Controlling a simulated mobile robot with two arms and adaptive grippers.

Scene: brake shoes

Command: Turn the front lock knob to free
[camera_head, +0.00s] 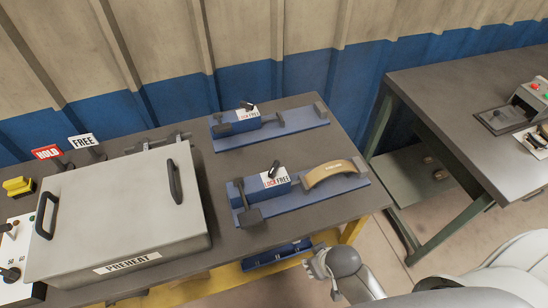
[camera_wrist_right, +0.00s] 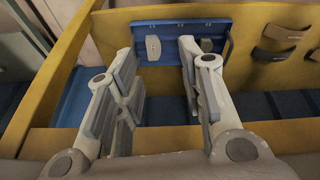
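The front fixture (camera_head: 310,202) is a blue base on the table, with a curved tan brake shoe (camera_head: 335,173) at its right end. Its black lock knob (camera_head: 274,167) stands on a white label marked LOCK in red on the left and FREE on the right; the lever tilts up and right, and I cannot tell its exact setting. My right gripper (camera_head: 318,264) is near the table's front edge, below and apart from the fixture. In the right wrist view it (camera_wrist_right: 163,90) is open, with nothing between the fingers. My left gripper is out of view.
A similar back fixture (camera_head: 285,124) has its own knob (camera_head: 248,105). A grey PREHEAT box (camera_head: 125,215) fills the table's left. A yellow rack (camera_wrist_right: 55,75) under the front edge holds a blue tray (camera_wrist_right: 180,28) and several brake shoes. Another table (camera_head: 450,95) stands right.

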